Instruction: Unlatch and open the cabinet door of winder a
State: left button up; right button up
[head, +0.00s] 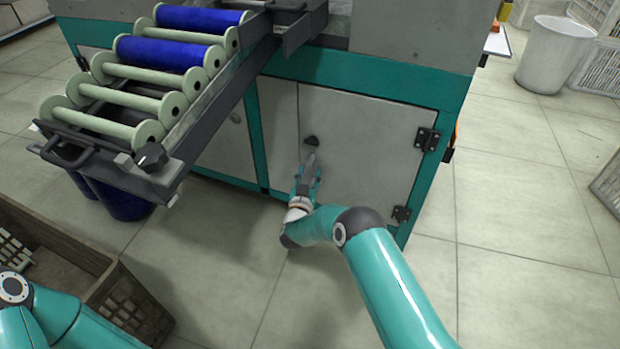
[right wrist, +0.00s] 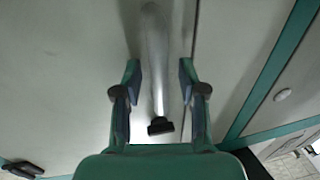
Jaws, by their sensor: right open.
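The cabinet door (head: 365,140) of the teal winder is a grey panel, shut flush in its frame, with black hinges on its right side. A grey lever handle (head: 311,158) with a dark mount sits near its left edge. My right gripper (head: 307,172) is at this handle, with its fingers pointing at the door. In the right wrist view the metal handle (right wrist: 155,65) runs between the two open fingers (right wrist: 160,85), with visible gaps on both sides. The handle's dark end (right wrist: 160,126) shows near the palm. My left gripper is out of view.
A sloping rack (head: 170,150) of pale green bobbins, two wound with blue, juts out at the left above the floor. A brown crate (head: 110,285) stands at lower left near my left arm. A white bin (head: 555,55) stands at the back right. Floor right of the door is clear.

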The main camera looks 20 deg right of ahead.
jog(key=shift+w+d, duration=0.1)
grip_shut()
dwell(0.5)
